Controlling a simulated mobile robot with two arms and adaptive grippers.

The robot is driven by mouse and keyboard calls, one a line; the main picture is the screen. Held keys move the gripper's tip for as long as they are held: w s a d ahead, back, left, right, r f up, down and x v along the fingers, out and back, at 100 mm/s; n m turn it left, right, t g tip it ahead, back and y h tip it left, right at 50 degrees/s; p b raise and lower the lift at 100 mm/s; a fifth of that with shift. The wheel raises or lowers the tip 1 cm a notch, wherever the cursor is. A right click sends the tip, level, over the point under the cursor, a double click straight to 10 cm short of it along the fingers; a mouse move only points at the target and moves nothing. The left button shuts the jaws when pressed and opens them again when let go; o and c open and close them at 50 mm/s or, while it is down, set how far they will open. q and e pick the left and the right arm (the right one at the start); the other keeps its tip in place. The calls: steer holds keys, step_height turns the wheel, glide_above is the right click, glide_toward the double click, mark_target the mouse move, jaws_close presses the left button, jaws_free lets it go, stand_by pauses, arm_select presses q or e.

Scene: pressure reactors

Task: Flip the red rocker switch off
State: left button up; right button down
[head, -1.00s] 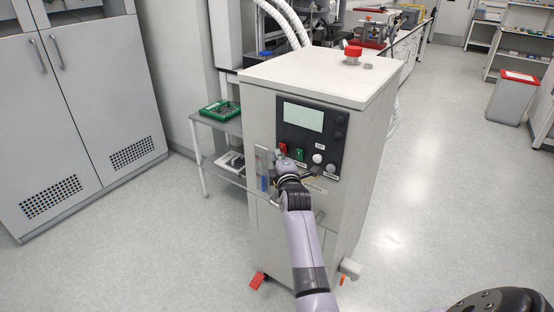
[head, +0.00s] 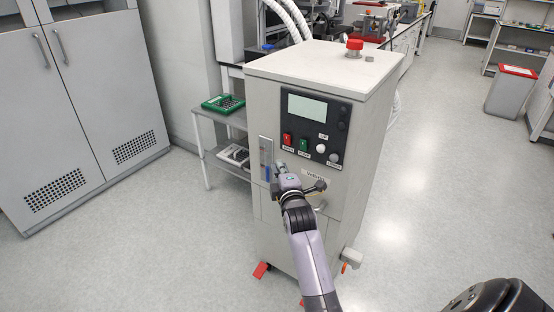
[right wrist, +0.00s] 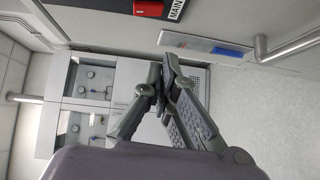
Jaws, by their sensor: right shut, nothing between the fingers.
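The red rocker switch (head: 287,139) sits at the left of the dark control panel (head: 333,113) on the front of the grey cabinet, beside a green switch (head: 304,145). It also shows at the top edge of the right wrist view (right wrist: 147,7), next to a "MAIN" label (right wrist: 176,9). I cannot tell which way the rocker is tipped. My right gripper (head: 280,168) is below the red switch, apart from it, in front of the cabinet. In the right wrist view its fingers (right wrist: 166,75) meet with nothing between them. My left gripper is not in view.
A clear-and-blue flow gauge (head: 266,158) is left of my right gripper. A handle (head: 320,207) lies below the panel. A red button (head: 354,46) tops the cabinet. A side shelf holds a green tray (head: 223,103).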

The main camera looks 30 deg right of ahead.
steer(key=shift+f+v, duration=0.15)
steer(key=shift+v, duration=0.9)
steer(key=shift+f+v, duration=0.1)
steer(key=shift+v, duration=0.9)
